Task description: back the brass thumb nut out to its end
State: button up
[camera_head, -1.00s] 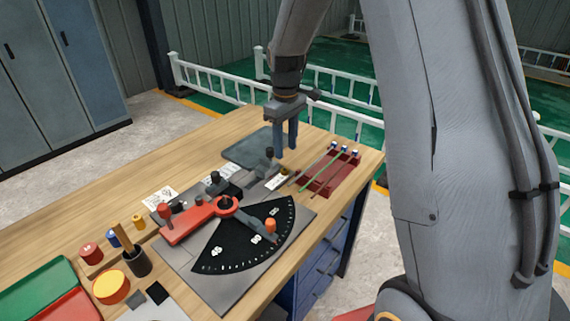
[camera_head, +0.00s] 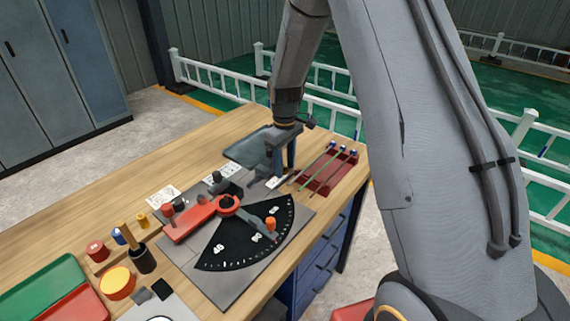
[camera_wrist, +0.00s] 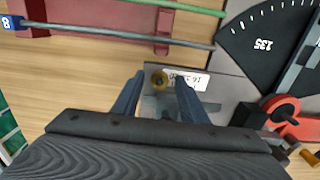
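My gripper (camera_wrist: 160,88) is open, with one blue finger on each side of the nut and a visible gap on both sides. In the head view my gripper (camera_head: 282,162) points down, low over the far right part of the bench. The nut cannot be made out there, behind the fingers. How far the nut stands along its thread cannot be told.
A red rack (camera_head: 330,175) with several rods lies right of my gripper. A bending plate with a black angle scale (camera_head: 245,238) and red lever (camera_head: 190,226) lies in front. A dark grey tray (camera_head: 246,150) lies behind left. Bare bench wood (camera_head: 200,150) is at the left.

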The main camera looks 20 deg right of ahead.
grip_shut()
jog(key=shift+n, duration=0.3)
jog(key=n, duration=0.3)
jog(key=shift+n+b, duration=0.3)
jog(key=shift+n, duration=1.9)
jog(key=shift+o, duration=0.5)
grip_release()
